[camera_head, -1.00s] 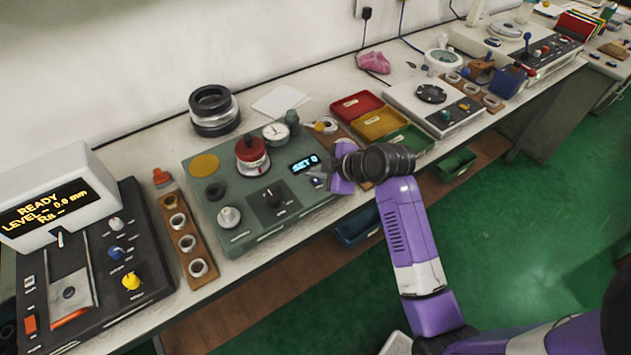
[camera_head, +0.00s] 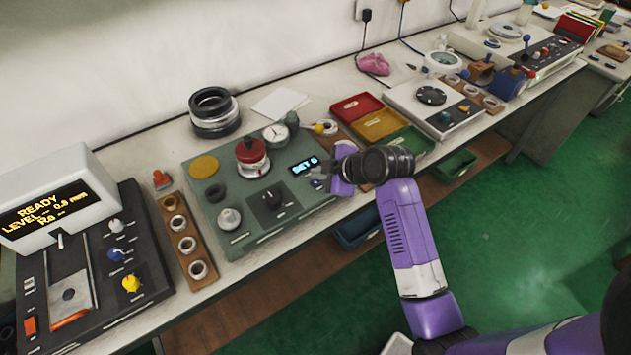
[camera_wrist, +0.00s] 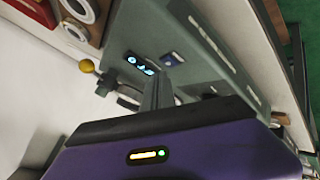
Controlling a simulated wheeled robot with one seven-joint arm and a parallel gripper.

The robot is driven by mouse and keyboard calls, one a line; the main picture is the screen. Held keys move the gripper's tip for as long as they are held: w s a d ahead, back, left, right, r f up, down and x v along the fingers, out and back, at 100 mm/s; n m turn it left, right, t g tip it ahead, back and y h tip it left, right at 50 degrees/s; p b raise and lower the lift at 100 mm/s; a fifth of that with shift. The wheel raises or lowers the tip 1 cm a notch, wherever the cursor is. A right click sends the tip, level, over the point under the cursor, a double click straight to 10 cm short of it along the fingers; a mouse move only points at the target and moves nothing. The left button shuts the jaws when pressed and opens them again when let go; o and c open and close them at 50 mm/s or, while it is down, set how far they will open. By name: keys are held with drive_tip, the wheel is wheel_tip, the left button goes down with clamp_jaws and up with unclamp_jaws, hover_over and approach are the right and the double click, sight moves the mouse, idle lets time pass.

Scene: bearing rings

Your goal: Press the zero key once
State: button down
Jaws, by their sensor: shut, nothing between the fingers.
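The green-grey gauge box (camera_head: 235,232) stands on the bench, with a small lit display (camera_head: 305,166) that seems to read "SET 0". The display also shows in the wrist view (camera_wrist: 139,63). Beside it in the wrist view is a small dark blue key (camera_wrist: 172,58), which looks like the zero key; its label is too small to read. My gripper (camera_head: 320,172) is over the right end of the box, close to the display. In the wrist view its shut, empty fingers (camera_wrist: 157,82) point toward the panel just short of the key. Contact cannot be told.
A wooden ring rack (camera_head: 187,245) stands left. Red, yellow and green trays (camera_head: 355,106) lie right, behind my wrist.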

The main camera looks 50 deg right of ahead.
sight(318, 184)
drive_tip(key=shift+f, duration=0.1)
idle(0.7)
drive_tip(key=shift+f, duration=0.3)
drive_tip(key=shift+f+b, duration=0.35)
drive_tip(key=shift+b, duration=0.05)
idle(0.6)
idle(0.3)
drive_tip(key=shift+r+p, duration=0.75)
wheel_tip(318, 184, up, 5)
drive_tip(key=p, duration=0.4)
idle(0.9)
